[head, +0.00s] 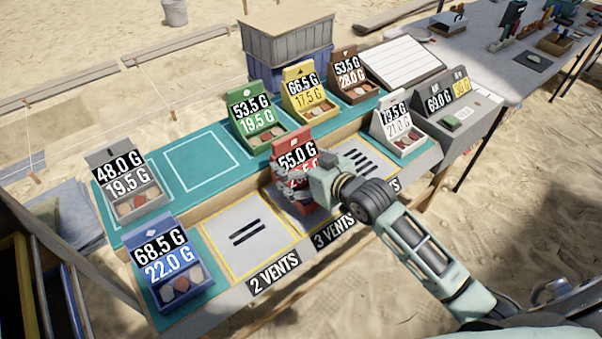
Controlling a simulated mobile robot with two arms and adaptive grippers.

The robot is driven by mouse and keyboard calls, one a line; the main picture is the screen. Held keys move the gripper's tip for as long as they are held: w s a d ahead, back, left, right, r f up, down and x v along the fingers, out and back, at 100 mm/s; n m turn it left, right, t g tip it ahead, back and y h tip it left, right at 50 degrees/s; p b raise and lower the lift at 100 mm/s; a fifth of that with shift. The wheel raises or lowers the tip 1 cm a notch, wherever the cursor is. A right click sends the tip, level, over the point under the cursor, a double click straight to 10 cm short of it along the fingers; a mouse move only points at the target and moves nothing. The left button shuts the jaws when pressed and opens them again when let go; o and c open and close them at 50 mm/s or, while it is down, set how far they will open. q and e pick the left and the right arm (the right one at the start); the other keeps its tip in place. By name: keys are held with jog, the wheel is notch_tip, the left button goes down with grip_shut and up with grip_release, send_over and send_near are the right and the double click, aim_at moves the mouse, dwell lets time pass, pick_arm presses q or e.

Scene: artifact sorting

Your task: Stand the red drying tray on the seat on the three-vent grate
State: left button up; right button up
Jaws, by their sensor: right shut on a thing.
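The red drying tray (290,148) shows a tall label panel reading 55.0 G, with a second line partly covered. My right gripper (307,194) is shut on it from the front right and hides much of its lower part. The tray is upright over the three-vent grate, whose label (335,230) reads 3 VENTS. Most of this grate's surface is hidden by the tray and gripper, and I cannot tell whether the tray touches it. The two-vent grate (228,222) is bare, to the left. My left gripper is not in view.
Another slotted grate (382,163) lies to the right, bare. Green (254,115), yellow (303,90), brown, white (401,128), grey (130,188) and blue (178,262) trays stand around on the bench. An outlined teal square (201,163) at the back left is empty.

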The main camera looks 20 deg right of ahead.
jog(key=shift+f, duration=1.75)
jog(key=shift+f, duration=0.1)
jog(key=o, duration=1.1)
jog(key=shift+f, duration=0.15)
jog(key=shift+s+d+r, duration=0.1)
jog(key=shift+s+r, duration=0.1)
jog(key=shift+r, duration=0.05)
jog(key=v, duration=1.1)
jog(key=shift+s+r, duration=0.2)
jog(key=shift+s, duration=0.1)
jog(key=shift+d, duration=0.1)
